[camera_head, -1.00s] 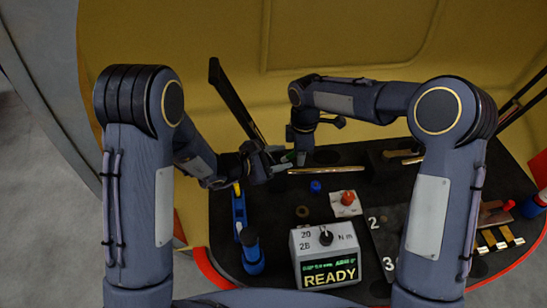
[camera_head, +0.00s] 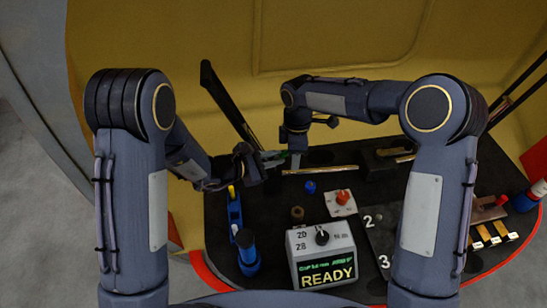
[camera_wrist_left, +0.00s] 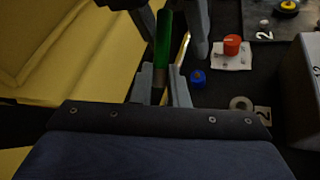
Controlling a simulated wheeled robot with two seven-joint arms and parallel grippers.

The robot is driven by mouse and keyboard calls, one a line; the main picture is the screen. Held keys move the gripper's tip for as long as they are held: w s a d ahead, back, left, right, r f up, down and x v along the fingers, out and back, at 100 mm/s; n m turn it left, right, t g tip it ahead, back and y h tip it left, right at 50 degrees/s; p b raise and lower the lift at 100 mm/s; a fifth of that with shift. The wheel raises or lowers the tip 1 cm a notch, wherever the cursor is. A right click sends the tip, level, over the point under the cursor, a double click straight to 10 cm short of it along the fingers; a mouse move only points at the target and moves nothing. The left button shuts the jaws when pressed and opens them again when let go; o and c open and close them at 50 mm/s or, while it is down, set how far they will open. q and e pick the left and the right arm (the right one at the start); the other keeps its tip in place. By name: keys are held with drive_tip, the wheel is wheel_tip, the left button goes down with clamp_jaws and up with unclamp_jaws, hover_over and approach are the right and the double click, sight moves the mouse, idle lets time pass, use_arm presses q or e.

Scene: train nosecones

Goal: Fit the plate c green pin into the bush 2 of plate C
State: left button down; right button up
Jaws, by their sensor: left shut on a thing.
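My left gripper (camera_wrist_left: 165,88) is shut on the green pin (camera_wrist_left: 163,45), which sticks out beyond the fingertips in the left wrist view. The pin shows as a small green piece (camera_head: 270,154) beside my left gripper (camera_head: 260,163) in the head view. My right gripper (camera_wrist_left: 180,28) has spread fingers on either side of the pin's far end; its exact contact is unclear. A dark plate marked 2 and 3 (camera_head: 372,232) lies at the right, partly behind my right arm. I cannot tell which part is bush 2 of plate C.
A brown ring (camera_head: 297,213), a blue cap (camera_head: 310,187) and a white plate with a red knob (camera_head: 343,197) lie mid-table. A control box (camera_head: 323,255) reading READY stands in front. A blue holder (camera_head: 235,210) is at the left; a brass rod (camera_head: 320,170) lies behind.

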drive_tip(key=r, duration=1.1)
drive_tip(key=shift+w+r, duration=0.15)
drive_tip(key=shift+w, duration=0.2)
drive_tip(key=shift+r, duration=0.3)
drive_tip(key=s+d+r+m+t+y, duration=0.1)
drive_tip(key=s+d+r+m, duration=0.25)
drive_tip(key=s+d, duration=0.3)
drive_tip(key=s+d+r+m+t+y, duration=0.1)
drive_tip(key=s+d+r+m, duration=0.2)
drive_tip(key=s+d+m, duration=0.3)
drive_tip(key=s+d+f+m+t+y, duration=0.1)
drive_tip(key=s+d+f+m+t, duration=0.1)
drive_tip(key=s+m, duration=0.3)
drive_tip(key=s+d+f+m+t, duration=0.1)
drive_tip(key=s+m, duration=0.4)
drive_tip(key=s, duration=0.6)
wheel_tip(320, 180, down, 2)
drive_tip(key=shift+s+d+f+m+t+y, duration=0.1)
drive_tip(key=shift+s+d+m+t+y, duration=0.25)
drive_tip(key=shift+t, duration=0.25)
